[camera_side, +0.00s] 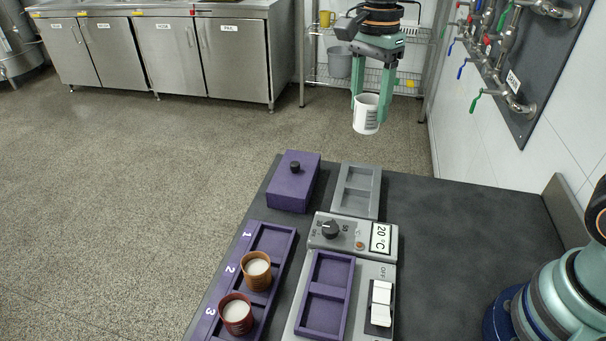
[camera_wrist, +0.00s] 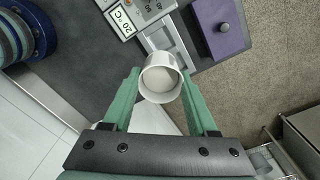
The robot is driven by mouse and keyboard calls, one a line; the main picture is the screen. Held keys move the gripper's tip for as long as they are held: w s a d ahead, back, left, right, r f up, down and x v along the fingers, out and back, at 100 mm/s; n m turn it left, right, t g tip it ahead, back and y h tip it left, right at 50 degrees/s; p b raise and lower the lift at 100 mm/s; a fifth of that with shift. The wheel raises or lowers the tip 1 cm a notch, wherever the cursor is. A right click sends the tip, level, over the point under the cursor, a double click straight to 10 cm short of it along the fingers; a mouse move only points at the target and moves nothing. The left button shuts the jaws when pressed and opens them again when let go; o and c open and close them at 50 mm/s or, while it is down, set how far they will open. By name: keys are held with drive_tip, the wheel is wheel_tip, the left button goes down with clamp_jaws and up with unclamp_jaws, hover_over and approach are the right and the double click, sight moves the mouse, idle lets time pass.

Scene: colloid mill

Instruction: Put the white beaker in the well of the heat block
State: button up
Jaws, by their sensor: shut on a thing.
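The white beaker (camera_side: 366,120) is held upright in my gripper (camera_side: 371,108), high above the far end of the dark table. In the wrist view the white beaker (camera_wrist: 160,88) sits between the two green fingers, and pale contents show inside it. My gripper (camera_wrist: 160,78) is shut on it. The heat block (camera_side: 371,270) is grey, with a knob, a 20 °C display and white switches. Its purple insert (camera_side: 328,268) has two empty wells. The gripper is well above and beyond it. The display also shows in the wrist view (camera_wrist: 121,22).
A purple rack (camera_side: 274,239) numbered 1 to 3 has slot 1 empty, a brown beaker (camera_side: 257,270) in 2 and a red beaker (camera_side: 237,314) in 3. A purple lidded box (camera_side: 293,187) and an empty grey tray (camera_side: 375,192) stand behind. The table's right side is clear.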

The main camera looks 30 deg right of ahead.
wheel_tip(320, 180, down, 20)
drive_tip(key=shift+d+r, duration=0.1)
idle(0.5)
drive_tip(key=o, duration=1.4)
drive_tip(key=shift+c, duration=0.2)
wheel_tip(320, 180, up, 11)
drive_tip(key=s+d+r+n+t, duration=0.5)
drive_tip(key=s+r+n, duration=0.4)
drive_tip(key=n, duration=0.7)
drive_tip(key=shift+s+d+r+t, duration=0.4)
drive_tip(key=shift+s+d, duration=0.45)
drive_tip(key=shift+s, duration=0.8)
